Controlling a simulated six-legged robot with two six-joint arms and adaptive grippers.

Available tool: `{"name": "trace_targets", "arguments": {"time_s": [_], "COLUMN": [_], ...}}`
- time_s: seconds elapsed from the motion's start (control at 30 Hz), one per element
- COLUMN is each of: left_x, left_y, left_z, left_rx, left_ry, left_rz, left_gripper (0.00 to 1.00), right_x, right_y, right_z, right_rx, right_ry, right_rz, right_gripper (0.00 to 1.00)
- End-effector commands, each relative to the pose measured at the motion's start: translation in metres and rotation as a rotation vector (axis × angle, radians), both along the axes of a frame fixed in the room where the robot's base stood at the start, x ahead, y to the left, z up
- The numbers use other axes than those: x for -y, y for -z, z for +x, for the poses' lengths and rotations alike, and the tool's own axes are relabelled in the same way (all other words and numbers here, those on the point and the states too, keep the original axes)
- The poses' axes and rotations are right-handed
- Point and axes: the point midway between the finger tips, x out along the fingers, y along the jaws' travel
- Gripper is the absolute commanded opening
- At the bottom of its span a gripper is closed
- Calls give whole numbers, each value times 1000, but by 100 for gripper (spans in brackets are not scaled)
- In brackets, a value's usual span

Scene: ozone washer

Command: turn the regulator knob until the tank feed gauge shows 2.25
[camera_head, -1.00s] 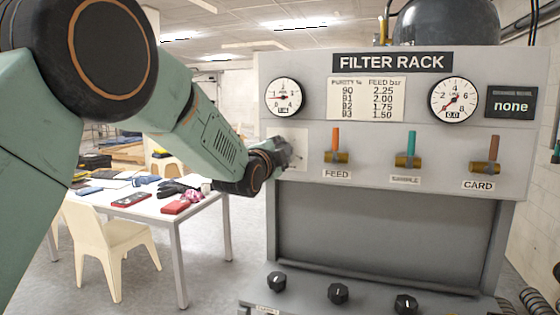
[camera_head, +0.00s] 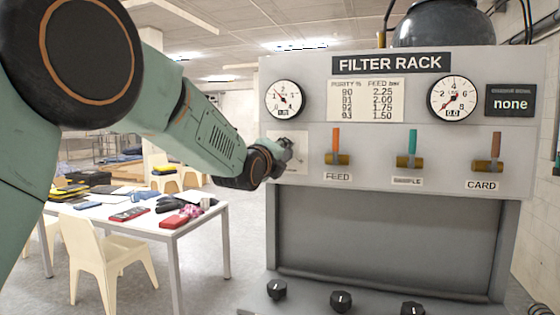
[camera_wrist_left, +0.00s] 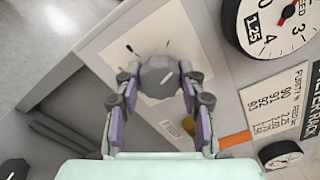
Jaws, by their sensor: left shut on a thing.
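In the head view the gripper (camera_head: 281,156) hides most of the knob. The feed gauge (camera_head: 285,99) is above it, with its needle pointing up-left between 1 and 2. My right gripper is in neither view.
A purity and feed chart (camera_head: 365,100) lists 2.25 on its top row. A second gauge (camera_head: 453,99) reads 0.0. The FEED lever (camera_head: 337,147) is close to the right of my gripper. Lower knobs (camera_head: 341,300) line the front. A cluttered white table (camera_head: 150,222) stands left.

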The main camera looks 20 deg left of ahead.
Motion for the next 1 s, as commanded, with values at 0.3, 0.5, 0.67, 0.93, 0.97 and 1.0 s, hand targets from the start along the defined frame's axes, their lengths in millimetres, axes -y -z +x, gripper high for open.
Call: {"name": "trace_targets", "arguments": {"time_s": [0.3, 0.5, 0.67, 0.93, 0.97, 1.0], "left_x": [1, 1, 1, 1, 1, 1], "left_y": [9, 9, 9, 9, 9, 8], "left_z": [0, 0, 0, 0, 0, 0], "left_rx": [-15, -15, -16, -16, -15, -14], "left_ry": [3, 3, 2, 2, 2, 2], "left_rz": [106, 123, 123, 122, 121, 121], "left_gripper": [9, 9, 9, 49, 52, 55], "right_x": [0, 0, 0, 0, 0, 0], "right_y": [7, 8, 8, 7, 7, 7], "right_z": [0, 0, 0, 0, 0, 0], "right_rx": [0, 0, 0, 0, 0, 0], "right_ry": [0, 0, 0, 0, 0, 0], "right_rz": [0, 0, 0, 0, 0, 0], "right_gripper": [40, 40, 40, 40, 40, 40]}}
